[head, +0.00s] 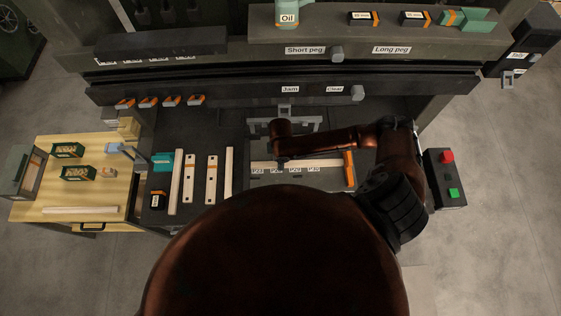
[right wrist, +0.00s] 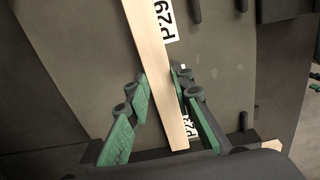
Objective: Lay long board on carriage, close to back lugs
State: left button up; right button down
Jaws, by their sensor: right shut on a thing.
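The long board (head: 312,163) is a pale wooden strip lying left to right over the grey carriage plate (head: 262,180), just behind its row of printed labels. In the right wrist view the board (right wrist: 150,40) runs between the green-padded fingers of my right gripper (right wrist: 160,82), which is shut on it near one end. In the head view my right arm hides the gripper and part of the board. Grey lugs (head: 314,124) stand at the carriage's back edge, apart from the board. I cannot tell whether the board touches the plate. My left gripper is out of view.
Several boards, including a pale one (head: 228,172), lie on the dark bench to the left. A dark rail (head: 230,91) crosses behind. A button box (head: 444,178) stands right.

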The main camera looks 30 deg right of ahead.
jog(key=c, duration=1.6)
grip_release()
jog(key=shift+r, duration=0.1)
notch_tip(320, 180, up, 8)
jog(key=p, duration=0.9)
